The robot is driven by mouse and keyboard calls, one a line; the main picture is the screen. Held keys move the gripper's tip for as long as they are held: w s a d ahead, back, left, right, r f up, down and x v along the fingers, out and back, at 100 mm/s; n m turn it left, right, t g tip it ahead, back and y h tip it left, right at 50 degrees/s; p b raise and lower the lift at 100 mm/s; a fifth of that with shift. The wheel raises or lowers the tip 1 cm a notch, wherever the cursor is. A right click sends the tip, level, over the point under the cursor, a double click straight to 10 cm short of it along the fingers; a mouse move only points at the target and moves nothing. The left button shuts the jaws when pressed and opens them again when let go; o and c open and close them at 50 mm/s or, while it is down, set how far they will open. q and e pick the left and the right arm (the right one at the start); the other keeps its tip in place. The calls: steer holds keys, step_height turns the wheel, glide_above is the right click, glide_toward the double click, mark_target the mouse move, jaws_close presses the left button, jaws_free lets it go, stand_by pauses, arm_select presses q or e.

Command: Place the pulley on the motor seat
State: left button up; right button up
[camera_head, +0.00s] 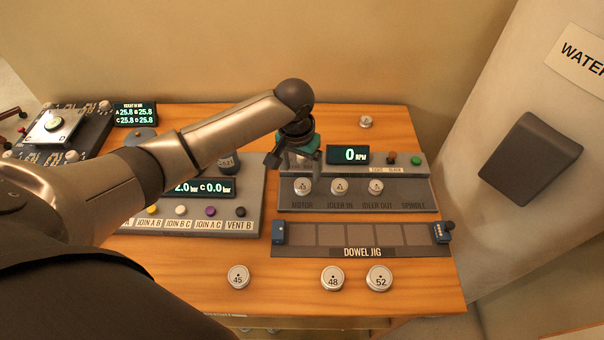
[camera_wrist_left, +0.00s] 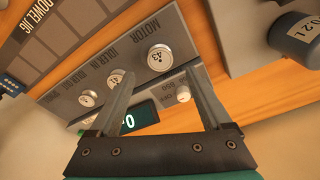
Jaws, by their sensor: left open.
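The grey belt rig (camera_head: 408,189) has positions labelled MOTOR, IDLER IN, IDLER OUT and SPINDLE. A silver pulley marked 43 (camera_head: 302,187) sits above the MOTOR label, and it also shows in the left wrist view (camera_wrist_left: 160,58). Pulley 41 (camera_head: 340,187) is at IDLER IN and another pulley (camera_head: 375,186) is at IDLER OUT. My left gripper (camera_head: 295,163) is open and empty, just behind and above pulley 43. In the left wrist view its fingertips (camera_wrist_left: 160,72) appear on either side of that pulley, apart from it. My right gripper is not in view.
Loose pulleys 45 (camera_head: 238,277), 48 (camera_head: 332,278) and 52 (camera_head: 379,278) lie on the wooden table's front. The dowel jig (camera_head: 362,236) is in front of the rig. A valve panel (camera_head: 192,212) stands left. A small silver piece (camera_head: 366,121) lies behind the rig.

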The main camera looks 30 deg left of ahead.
mark_target(300, 189)
arm_select(q)
steer(key=r, duration=0.5)
steer(key=shift+s+r+p, duration=0.35)
steer(key=shift+r, duration=0.05)
